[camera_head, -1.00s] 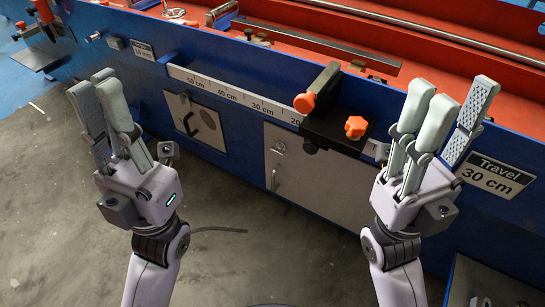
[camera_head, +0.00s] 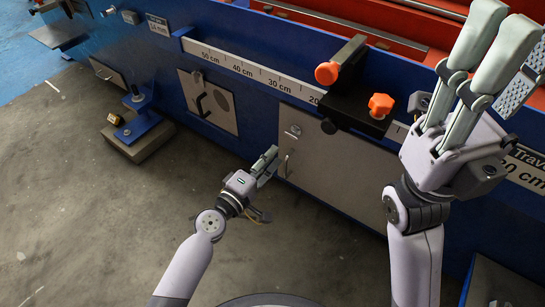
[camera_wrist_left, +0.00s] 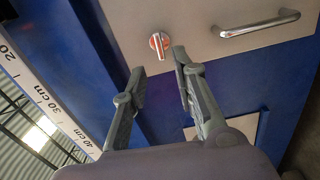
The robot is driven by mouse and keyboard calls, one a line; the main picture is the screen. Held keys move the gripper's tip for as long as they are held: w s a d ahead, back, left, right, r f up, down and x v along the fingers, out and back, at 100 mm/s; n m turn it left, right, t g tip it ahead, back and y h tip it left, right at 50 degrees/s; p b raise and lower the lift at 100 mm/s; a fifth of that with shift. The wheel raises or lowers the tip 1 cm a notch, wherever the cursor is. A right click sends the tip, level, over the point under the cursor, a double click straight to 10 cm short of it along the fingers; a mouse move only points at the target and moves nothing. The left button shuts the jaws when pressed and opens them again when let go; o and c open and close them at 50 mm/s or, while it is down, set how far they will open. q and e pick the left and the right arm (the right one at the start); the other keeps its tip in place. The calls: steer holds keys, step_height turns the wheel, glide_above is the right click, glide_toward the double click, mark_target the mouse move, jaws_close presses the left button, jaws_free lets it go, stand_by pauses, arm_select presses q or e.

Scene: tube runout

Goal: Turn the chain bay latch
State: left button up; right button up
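The chain bay latch appears to be the small round knob (camera_head: 296,130) near the top left of the grey door panel (camera_head: 345,180). My left gripper (camera_head: 266,164) is in front of the panel's left edge, below the knob in the head view. In the left wrist view its fingers (camera_wrist_left: 157,62) are apart and empty, with the knob just beyond the gap between their tips. My right gripper (camera_head: 512,62) is raised at the right, open and empty.
The panel has a bar handle (camera_head: 287,165), also in the left wrist view (camera_wrist_left: 260,25). A second door (camera_head: 208,102) with a dark handle is left. A black bracket (camera_head: 345,128) with orange knobs sticks out above, by the scale (camera_head: 238,68). The floor in front is open.

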mark_target(290, 136)
arm_select(q)
steer(key=shift+x, duration=3.95)
steer(key=shift+d, duration=0.1)
steer(key=shift+c, duration=0.5)
jaws_close()
